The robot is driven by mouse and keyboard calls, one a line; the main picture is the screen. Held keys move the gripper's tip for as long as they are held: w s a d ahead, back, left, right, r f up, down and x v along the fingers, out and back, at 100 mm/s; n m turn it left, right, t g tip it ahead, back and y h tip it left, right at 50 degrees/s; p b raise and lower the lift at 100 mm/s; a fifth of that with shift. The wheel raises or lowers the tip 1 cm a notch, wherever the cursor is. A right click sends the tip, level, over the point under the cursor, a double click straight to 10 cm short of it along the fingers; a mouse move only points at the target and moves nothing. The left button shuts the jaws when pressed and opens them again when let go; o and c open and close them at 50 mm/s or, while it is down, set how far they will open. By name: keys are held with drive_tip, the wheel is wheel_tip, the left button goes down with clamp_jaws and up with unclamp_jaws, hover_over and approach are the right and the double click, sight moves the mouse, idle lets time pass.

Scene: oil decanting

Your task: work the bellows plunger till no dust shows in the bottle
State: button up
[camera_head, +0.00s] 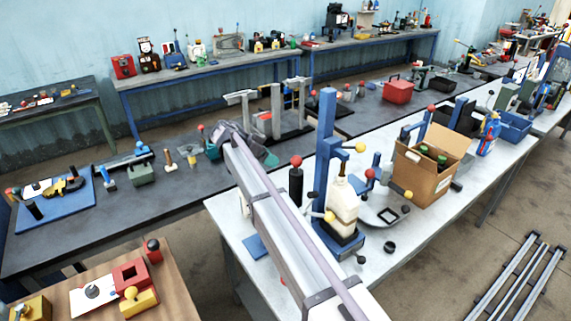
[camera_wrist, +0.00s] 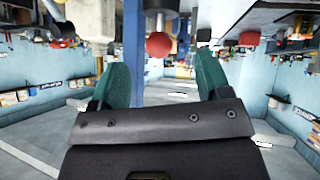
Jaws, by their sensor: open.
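My gripper (camera_head: 268,157) is open and empty, with green fingers; it also shows in the wrist view (camera_wrist: 158,75). A red ball knob (camera_head: 296,160) tops a black cylinder (camera_head: 295,186), which looks like the bellows plunger. In the head view, the knob stands just right of my fingers. In the upside-down wrist view, the knob (camera_wrist: 158,45) appears between the fingers and beyond their tips, apart from both. A cream-white bottle (camera_head: 343,207) stands upright at a blue stand (camera_head: 325,150), right of the plunger. I cannot tell whether dust shows in it.
A yellow knob (camera_head: 330,216) and another yellow knob (camera_head: 360,147) stick out near the bottle. An open cardboard box (camera_head: 425,180) with bottles stands to the right. A blue pad (camera_head: 254,246) lies at the near left of the pale bench (camera_head: 395,245). Small black caps lie near the stand.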

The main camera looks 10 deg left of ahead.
sight(296, 161)
drive_tip(key=w+d+f+h+b, duration=0.1)
drive_tip(key=d, duration=0.1)
drive_tip(key=w+d+f+t+h+b, duration=0.1)
drive_tip(key=d+b, duration=0.1)
drive_tip(key=d, duration=0.1)
drive_tip(key=w+d+f+t+h+b, duration=0.1)
drive_tip(key=d+b, duration=0.1)
drive_tip(key=d, duration=0.1)
drive_tip(key=shift+w+d+f, duration=0.2)
drive_tip(key=shift+w+f, duration=0.05)
drive_tip(key=shift+f, duration=0.15)
drive_tip(key=shift+w+d, duration=0.2)
drive_tip(key=shift+d, duration=0.25)
drive_tip(key=c, duration=1.3)
drive_tip(key=shift+o, duration=0.2)
wheel_tip(296, 161, up, 6)
drive_tip(key=p, duration=0.6)
drive_tip(key=shift+f, duration=0.1)
drive_tip(key=shift+w+f, duration=0.1)
drive_tip(key=shift+f, duration=0.15)
drive_tip(key=o, duration=1.3)
drive_tip(key=shift+b, duration=0.3)
drive_tip(key=shift+c, duration=0.2)
